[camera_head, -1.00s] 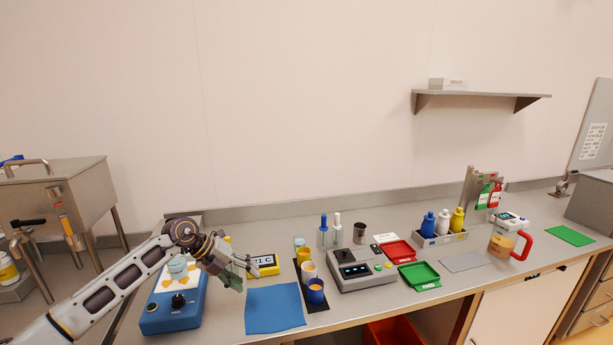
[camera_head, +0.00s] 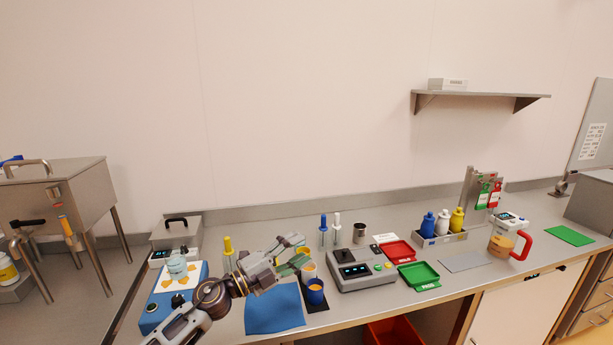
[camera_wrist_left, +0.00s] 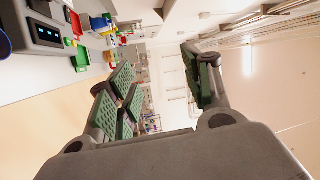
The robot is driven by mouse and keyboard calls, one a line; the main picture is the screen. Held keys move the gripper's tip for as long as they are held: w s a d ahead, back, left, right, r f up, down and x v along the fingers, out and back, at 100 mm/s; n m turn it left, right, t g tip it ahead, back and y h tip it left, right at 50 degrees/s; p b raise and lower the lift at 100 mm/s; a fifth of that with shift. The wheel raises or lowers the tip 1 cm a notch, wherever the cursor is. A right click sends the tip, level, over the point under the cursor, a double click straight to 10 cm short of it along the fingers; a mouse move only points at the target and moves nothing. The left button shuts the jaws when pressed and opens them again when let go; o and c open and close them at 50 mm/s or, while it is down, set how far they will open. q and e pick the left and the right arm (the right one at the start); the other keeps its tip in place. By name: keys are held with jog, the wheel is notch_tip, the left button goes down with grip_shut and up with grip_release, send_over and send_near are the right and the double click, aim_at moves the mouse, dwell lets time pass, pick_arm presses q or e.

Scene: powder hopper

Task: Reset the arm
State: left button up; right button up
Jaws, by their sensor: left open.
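My left gripper (camera_head: 294,256) shows in the head view over the left part of the bench, above the back of the blue mat (camera_head: 272,312) and in front of the row of small cups. Its green-padded fingers are spread and hold nothing. In the left wrist view the fingers (camera_wrist_left: 160,88) stand wide apart with empty space between them. The arm hides part of the blue stirrer (camera_head: 190,290) and some of the cups. My right gripper is not in view.
A grey scale device (camera_head: 362,270) stands just right of the gripper. Red (camera_head: 397,251) and green (camera_head: 437,276) trays lie farther right. The space above the bench is free.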

pick_arm(q)
jog(key=s+a+f+n+t+y, duration=0.25)
jog(key=a+f+n+y, duration=0.35)
jog(key=a+n+y, duration=0.4)
jog(key=s+a+f+n+t+y, duration=0.25)
jog(key=a+f+n+y, duration=0.45)
jog(key=n, duration=0.5)
jog(key=s+a+f+n+g, duration=0.1)
jog(key=s+f+g, duration=0.6)
jog(key=s, duration=0.6)
jog(key=s+a+f+n+g, duration=0.2)
jog(key=s+f+g, duration=0.4)
jog(key=s+f, duration=0.45)
jog(key=s+f+g, duration=0.1)
jog(key=s+f, duration=0.1)
jog(key=f, duration=1.3)
jog(key=s+f, duration=0.2)
jog(key=f, duration=1.3)
jog(key=s+a+f, duration=0.1)
jog(key=s+f, duration=0.9)
jog(key=s, duration=0.1)
jog(key=s+a+f+g, duration=0.1)
jog(key=s+a+f, duration=0.1)
jog(key=s+f, duration=0.8)
jog(key=shift+s+a+m, duration=0.3)
jog(key=shift+s, duration=0.6)
